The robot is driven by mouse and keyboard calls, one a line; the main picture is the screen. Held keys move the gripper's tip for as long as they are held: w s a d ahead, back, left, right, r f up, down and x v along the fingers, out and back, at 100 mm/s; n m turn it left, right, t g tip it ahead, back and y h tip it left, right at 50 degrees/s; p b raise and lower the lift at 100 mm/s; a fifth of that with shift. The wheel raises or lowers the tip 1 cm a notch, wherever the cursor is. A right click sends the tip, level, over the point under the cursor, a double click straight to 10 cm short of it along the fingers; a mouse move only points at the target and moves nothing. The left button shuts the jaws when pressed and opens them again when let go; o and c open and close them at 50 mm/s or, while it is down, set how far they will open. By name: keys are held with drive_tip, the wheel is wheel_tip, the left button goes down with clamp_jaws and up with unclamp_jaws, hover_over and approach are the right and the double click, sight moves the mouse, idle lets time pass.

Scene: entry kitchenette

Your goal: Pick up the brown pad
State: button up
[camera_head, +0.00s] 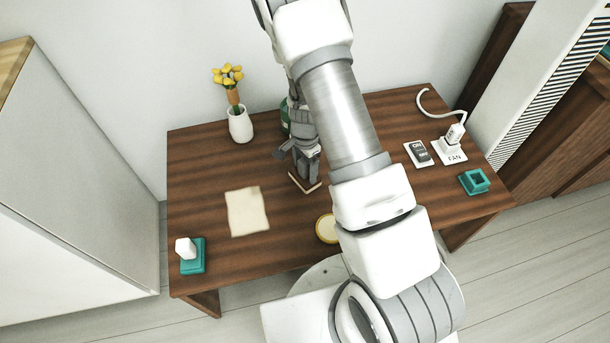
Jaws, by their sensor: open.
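A small dark brown pad with a pale front edge (304,187) lies near the middle of the wooden table. My gripper (307,177) points down over it, with its fingers open at or just above the pad. The gripper hides much of the pad's far side. I cannot tell whether the fingers touch it.
A cream sheet (247,212) lies left of the pad on the table (200,158). A white vase with yellow flowers (240,125) and a partly hidden green object (285,115) stand behind. A yellow-rimmed round item (326,229) is in front. Teal holders (193,264) (474,182) sit at the sides.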

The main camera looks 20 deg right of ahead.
clamp_jaws()
drive_tip(key=shift+r, duration=0.1)
idle(0.3)
drive_tip(key=shift+r+p, duration=0.3)
drive_tip(key=shift+r, duration=0.2)
drive_tip(key=r+p, duration=0.1)
drive_tip(key=r, duration=0.1)
drive_tip(key=r+p, duration=0.1)
drive_tip(key=r, duration=0.1)
drive_tip(key=shift+s+d, duration=0.1)
drive_tip(key=shift+d, duration=0.1)
drive_tip(key=s+d+r+p, duration=0.2)
drive_tip(key=s+d+r, duration=0.4)
drive_tip(key=d, duration=0.3)
drive_tip(key=shift+d+p, duration=0.3)
drive_tip(key=shift+p, duration=0.05)
drive_tip(key=shift+w, duration=0.1)
